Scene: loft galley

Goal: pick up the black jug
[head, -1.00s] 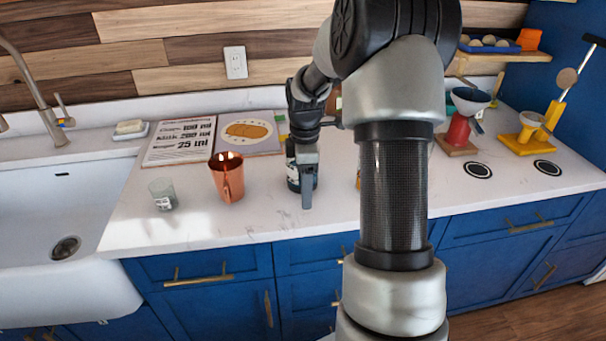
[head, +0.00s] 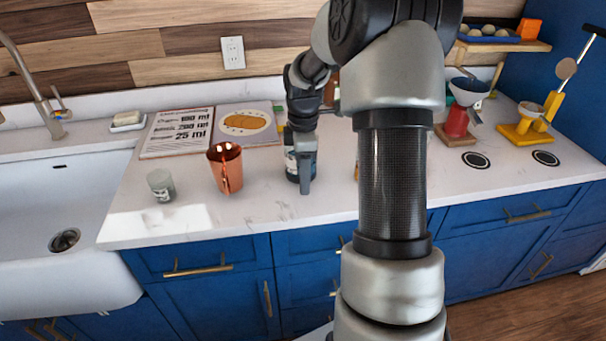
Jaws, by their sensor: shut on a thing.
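The black jug (head: 290,166) is a dark vessel with a pale label, upright at the middle of the white counter in the head view. My gripper (head: 304,176) is shut on it, with a grey finger across its front right side. The finger and wrist hide much of the jug, including its top. I cannot tell whether its base touches the counter.
A copper mug (head: 226,170) and a small grey glass (head: 160,187) stand left of the jug. An open book (head: 178,132) lies behind. A red stand with funnel (head: 457,122) and a yellow stand (head: 520,135) are at right. The sink (head: 50,205) is at left.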

